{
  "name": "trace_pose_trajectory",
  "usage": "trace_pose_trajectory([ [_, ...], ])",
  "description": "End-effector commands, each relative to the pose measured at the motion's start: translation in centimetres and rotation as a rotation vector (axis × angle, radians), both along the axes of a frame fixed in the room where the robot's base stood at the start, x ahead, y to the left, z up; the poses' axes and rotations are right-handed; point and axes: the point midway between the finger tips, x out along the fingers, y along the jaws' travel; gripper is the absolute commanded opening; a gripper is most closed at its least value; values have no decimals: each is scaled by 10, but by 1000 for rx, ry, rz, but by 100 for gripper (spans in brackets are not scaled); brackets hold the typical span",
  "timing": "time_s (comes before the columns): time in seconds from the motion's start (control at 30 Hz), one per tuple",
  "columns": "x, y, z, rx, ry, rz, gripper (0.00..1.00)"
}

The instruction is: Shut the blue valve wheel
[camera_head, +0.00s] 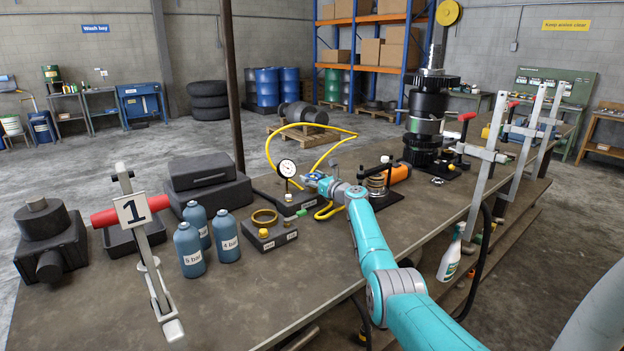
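A small blue part (314,178), which looks like the blue valve wheel, sits at the tip of my gripper, by the dial gauge and the yellow hose. My gripper (328,186) is right at it, reaching in from the right over the bench. The fingers are too small to make out, and I cannot tell whether they touch or close on the blue part. The wheel's rim is partly hidden, so how far it is turned does not show.
The dial gauge (287,169) stands just left of my gripper. A spring assembly (376,184) is close on the right. The yellow hose (268,146) loops behind. Blue bottles (189,250), a black case (209,183) and clamps stand left. The bench's front middle (265,300) is clear.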

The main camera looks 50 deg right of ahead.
Motion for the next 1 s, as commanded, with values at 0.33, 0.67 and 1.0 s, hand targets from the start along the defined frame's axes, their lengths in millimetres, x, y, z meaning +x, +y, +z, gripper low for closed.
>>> trace_pose_trajectory([
  [0.33,1,1,-1,0,5,-31,31],
  [0.67,1,0,-4,2,11,-202,30],
  [1.0,0,-1,-6,7,16,-316,30],
])
